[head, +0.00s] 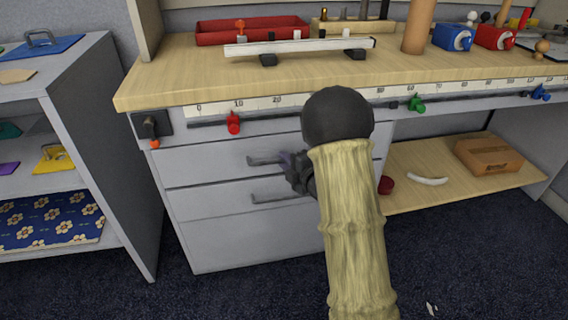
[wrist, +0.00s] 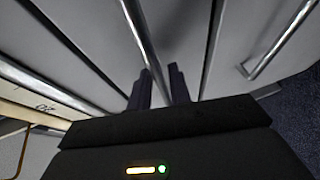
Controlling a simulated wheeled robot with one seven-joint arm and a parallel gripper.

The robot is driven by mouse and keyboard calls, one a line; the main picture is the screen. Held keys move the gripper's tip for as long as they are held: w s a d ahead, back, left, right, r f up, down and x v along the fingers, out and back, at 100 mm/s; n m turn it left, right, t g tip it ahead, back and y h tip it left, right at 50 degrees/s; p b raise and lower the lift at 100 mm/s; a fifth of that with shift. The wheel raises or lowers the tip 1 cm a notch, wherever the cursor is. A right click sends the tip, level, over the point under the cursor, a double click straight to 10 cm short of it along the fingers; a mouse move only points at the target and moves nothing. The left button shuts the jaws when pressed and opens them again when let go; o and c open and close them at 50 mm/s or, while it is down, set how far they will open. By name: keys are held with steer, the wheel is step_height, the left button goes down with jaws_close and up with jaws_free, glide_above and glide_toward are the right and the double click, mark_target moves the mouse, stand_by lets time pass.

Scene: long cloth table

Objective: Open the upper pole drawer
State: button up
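The upper drawer (head: 215,165) is in the grey cabinet under the bench and looks shut, its front level with the cabinet. Its bar handle (head: 262,160) sticks out near the middle of the front and partly hides behind my gripper (head: 297,170). In the wrist view the handle (wrist: 146,40) runs between the two dark fingers of my gripper (wrist: 159,80). The fingers stand apart on either side of the bar, with a small gap seen beside it. The lower drawer (head: 225,230) is shut below, and its handle (wrist: 280,45) shows at right in the wrist view.
A grey shelf unit (head: 130,170) stands left of the cabinet. Red, green and blue clamps hang on the bench's front ruler strip (head: 260,103). A low wooden shelf (head: 430,185) with a brown box (head: 488,156) lies to the right.

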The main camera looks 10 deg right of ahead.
steer(key=shift+w+a+f, duration=0.1)
steer(key=shift+w+a, duration=0.15)
steer(key=shift+w, duration=0.2)
steer(key=shift+c, duration=0.4)
jaws_close()
steer(key=shift+s, duration=0.15)
